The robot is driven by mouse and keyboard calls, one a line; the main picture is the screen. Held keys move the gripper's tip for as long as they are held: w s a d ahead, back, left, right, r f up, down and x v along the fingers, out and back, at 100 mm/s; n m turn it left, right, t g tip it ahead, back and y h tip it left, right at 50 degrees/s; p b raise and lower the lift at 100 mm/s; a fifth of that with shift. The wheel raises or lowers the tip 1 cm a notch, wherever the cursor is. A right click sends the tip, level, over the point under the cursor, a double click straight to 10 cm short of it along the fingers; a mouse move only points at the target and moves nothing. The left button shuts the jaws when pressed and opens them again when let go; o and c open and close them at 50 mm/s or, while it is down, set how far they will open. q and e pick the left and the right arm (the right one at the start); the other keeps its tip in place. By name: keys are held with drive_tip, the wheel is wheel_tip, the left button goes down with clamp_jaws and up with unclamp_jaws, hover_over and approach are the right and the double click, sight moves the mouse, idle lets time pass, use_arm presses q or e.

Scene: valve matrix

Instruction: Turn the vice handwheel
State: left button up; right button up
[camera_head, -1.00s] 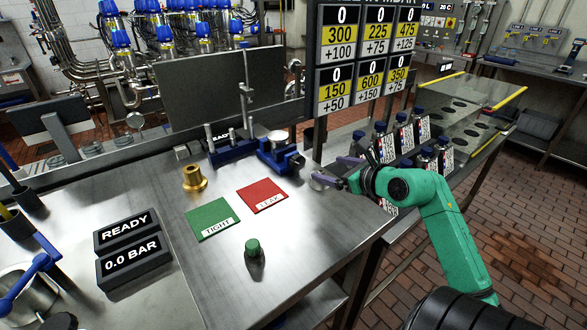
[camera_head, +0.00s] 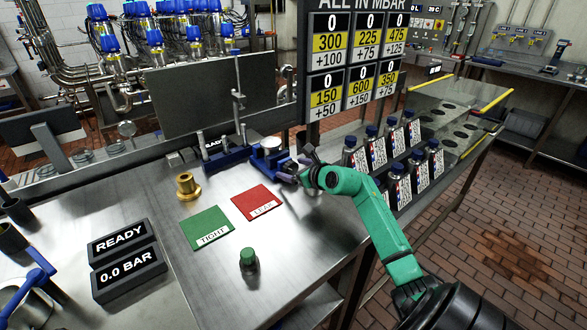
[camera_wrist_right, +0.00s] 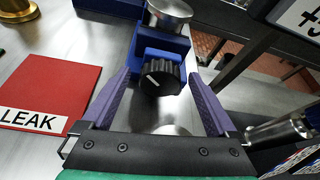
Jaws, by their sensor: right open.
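The blue vice (camera_head: 264,163) stands at the back of the steel bench, with a silver round part on top. Its black ribbed handwheel (camera_wrist_right: 160,79) with a white mark faces my right gripper in the right wrist view. My right gripper (camera_head: 292,171) is open at the vice's near right end. In the right wrist view its two purple fingers (camera_wrist_right: 159,88) are spread on either side of the handwheel, with visible gaps. In the head view, the gripper largely hides the handwheel. My left gripper is out of view.
A red LEAK pad (camera_head: 254,202), a green TIGHT pad (camera_head: 207,227), a green button (camera_head: 249,258) and a brass fitting (camera_head: 187,186) are on the bench. Labelled bottles (camera_head: 402,186) stand right of my arm. A pressure board (camera_head: 355,62) rises behind.

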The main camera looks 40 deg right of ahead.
drive_tip(key=c, duration=1.4)
drive_tip(key=shift+d+m+y, duration=0.15)
drive_tip(key=shift+m+y, duration=0.55)
drive_tip(key=shift+m, duration=0.2)
drive_tip(key=o, duration=1.4)
drive_tip(key=shift+s, duration=0.1)
drive_tip(key=b+v, duration=0.2)
drive_tip(key=v, duration=1.2)
drive_tip(key=shift+s+r, duration=0.2)
